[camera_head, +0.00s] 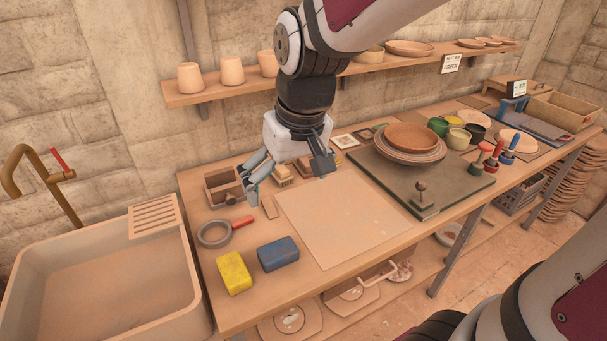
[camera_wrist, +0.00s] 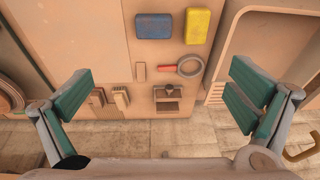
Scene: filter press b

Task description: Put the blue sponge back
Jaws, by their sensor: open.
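The blue sponge (camera_head: 278,253) lies flat on the wooden workbench (camera_head: 300,283), near its front left edge, just right of a yellow sponge (camera_head: 234,272). In the wrist view the blue sponge (camera_wrist: 154,26) shows near the top middle, left of the yellow sponge (camera_wrist: 198,26). My gripper (camera_head: 290,174) is open and empty, above the back left part of the bench. It is apart from the blue sponge, which lies nearer the front edge. In the wrist view its two fingers stand wide apart, with my gripper's opening (camera_wrist: 160,92) over the small tools.
A sink (camera_head: 95,270) with a slatted wooden rack (camera_head: 155,216) adjoins the bench on the left. A red-handled ring tool (camera_head: 214,234) and a small wooden box (camera_head: 222,187) lie behind the sponges. A bare pale board (camera_head: 340,220) is right of them. A shelf (camera_head: 215,93) with pots runs along the wall.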

